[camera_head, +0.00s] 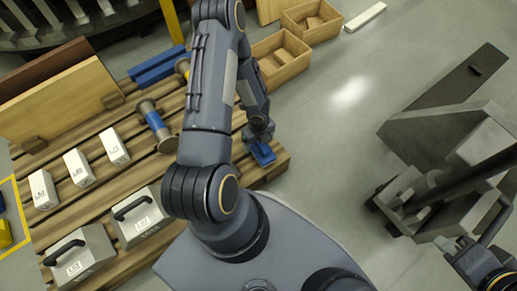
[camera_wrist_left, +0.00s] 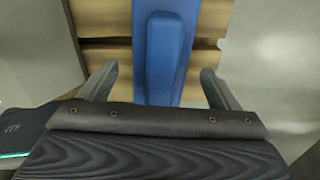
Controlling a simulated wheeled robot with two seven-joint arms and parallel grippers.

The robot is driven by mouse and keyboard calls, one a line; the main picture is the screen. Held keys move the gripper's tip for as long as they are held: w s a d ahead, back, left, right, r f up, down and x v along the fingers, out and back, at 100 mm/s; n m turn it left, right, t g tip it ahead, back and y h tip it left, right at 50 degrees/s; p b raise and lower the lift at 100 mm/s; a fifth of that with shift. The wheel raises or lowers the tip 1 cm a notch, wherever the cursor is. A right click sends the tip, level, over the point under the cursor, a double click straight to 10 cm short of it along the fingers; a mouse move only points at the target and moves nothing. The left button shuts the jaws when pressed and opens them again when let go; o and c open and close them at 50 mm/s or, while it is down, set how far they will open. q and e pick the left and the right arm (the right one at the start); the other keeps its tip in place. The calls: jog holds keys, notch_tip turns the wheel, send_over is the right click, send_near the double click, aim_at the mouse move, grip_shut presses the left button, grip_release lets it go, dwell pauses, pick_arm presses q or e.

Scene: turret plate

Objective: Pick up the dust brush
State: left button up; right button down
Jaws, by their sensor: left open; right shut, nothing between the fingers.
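The blue dust brush (camera_head: 264,154) lies at the right end of the slatted wooden pallet. In the left wrist view the blue brush (camera_wrist_left: 165,50) has a long flat body with a narrower raised part along it. My left gripper (camera_head: 259,139) is right above it. Its two fingers (camera_wrist_left: 158,88) are apart, one on each side of the brush, and I see gaps between them and it. The near end of the brush is hidden behind the gripper body. My right gripper (camera_head: 447,246) is at the lower right, away from the pallet, with nothing visible in it.
The pallet (camera_head: 95,199) also bears white blocks (camera_head: 78,168), a blue-banded spool (camera_head: 154,122), grey cases with handles (camera_head: 138,216) and leaning boards (camera_head: 60,103). Wooden bins (camera_head: 283,68) stand behind. A grey pallet-truck-like machine (camera_head: 440,140) stands right; the floor between is clear.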

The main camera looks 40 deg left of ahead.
pick_arm(q)
jog(key=shift+f, duration=0.8)
jog(key=shift+r, duration=0.1)
jog(key=c, duration=1.2)
jog(key=shift+r, duration=0.1)
